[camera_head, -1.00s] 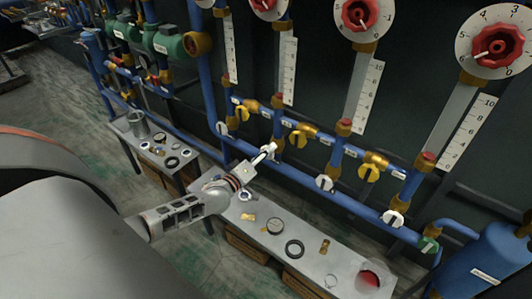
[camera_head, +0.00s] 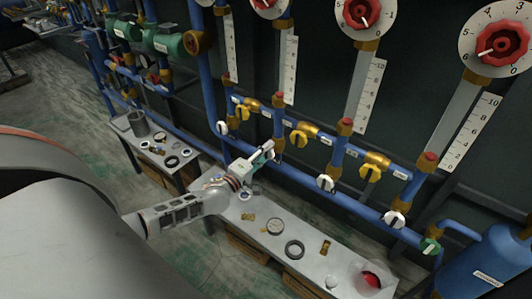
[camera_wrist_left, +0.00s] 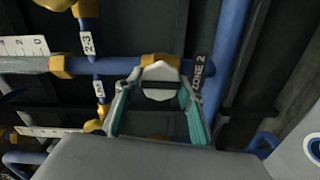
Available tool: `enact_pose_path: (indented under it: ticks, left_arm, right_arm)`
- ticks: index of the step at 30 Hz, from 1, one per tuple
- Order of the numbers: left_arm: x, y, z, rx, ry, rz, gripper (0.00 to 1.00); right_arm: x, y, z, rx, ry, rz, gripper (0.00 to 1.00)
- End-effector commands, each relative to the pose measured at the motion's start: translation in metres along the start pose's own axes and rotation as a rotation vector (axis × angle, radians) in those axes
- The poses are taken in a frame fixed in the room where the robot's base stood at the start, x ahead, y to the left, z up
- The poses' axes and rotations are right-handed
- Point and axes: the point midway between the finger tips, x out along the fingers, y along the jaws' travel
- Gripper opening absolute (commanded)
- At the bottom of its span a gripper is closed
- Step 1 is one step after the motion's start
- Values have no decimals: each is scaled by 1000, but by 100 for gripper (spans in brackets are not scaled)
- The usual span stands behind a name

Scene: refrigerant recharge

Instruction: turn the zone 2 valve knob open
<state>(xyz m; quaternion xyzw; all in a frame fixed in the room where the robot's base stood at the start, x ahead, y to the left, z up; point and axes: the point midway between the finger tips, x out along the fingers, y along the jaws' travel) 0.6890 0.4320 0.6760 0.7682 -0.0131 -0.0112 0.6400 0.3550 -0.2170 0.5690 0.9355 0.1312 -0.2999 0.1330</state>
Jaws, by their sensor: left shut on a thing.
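The zone 2 valve knob (camera_wrist_left: 160,82) is white with a dark bar across it, in the left wrist view. It sits on a brass fitting on a blue pipe, beside a dark "ZONE 2" label (camera_wrist_left: 202,76). My left gripper (camera_wrist_left: 158,98) is shut on this knob, with one teal-padded finger on each side. In the head view my left gripper (camera_head: 264,156) reaches up to the lower blue pipe, and its fingers mostly hide the knob. My right gripper is in neither view.
Other white knobs (camera_head: 325,183) and a green knob (camera_head: 430,245) line the lower pipe. Yellow handles (camera_head: 299,139) sit just above. Red dials (camera_head: 364,14) hang above.

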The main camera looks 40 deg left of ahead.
Motion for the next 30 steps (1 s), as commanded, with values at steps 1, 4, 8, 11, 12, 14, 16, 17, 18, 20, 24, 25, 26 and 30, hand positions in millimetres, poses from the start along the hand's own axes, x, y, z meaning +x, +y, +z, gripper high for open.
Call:
enact_pose_path:
  ticks: [1,4,8,11,12,14,16,17,18,20,24,25,26,30]
  left_arm:
    - [0,0,0,-4,0,0,17]
    - [0,0,0,-4,0,0,17]
    - [0,0,0,-3,0,0,46]
    - [0,0,0,-2,0,0,56]
    - [0,0,0,-2,0,0,56]
    - [0,0,0,-2,0,0,56]
    - [0,0,0,-1,0,0,56]
    - [0,0,0,-1,0,0,56]
    - [0,0,0,-1,0,0,56]
    - [-1,0,0,-1,0,0,56]
    - [-11,-1,1,-2,-1,-1,56]
    - [-14,-2,1,-1,-1,-2,56]
    - [-19,-2,1,-1,-1,-3,56]
    - [-43,-2,0,-1,-1,-3,56]
  right_arm:
    - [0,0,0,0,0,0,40]
    - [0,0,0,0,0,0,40]
    - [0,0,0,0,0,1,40]
    - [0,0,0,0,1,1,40]
    - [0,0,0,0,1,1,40]
    - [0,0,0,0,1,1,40]
    - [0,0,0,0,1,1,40]
    - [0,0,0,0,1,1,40]
    - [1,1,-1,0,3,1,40]
    - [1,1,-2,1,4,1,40]
    - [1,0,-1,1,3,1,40]
    - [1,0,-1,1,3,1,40]
    - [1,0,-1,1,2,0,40]
    - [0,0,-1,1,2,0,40]
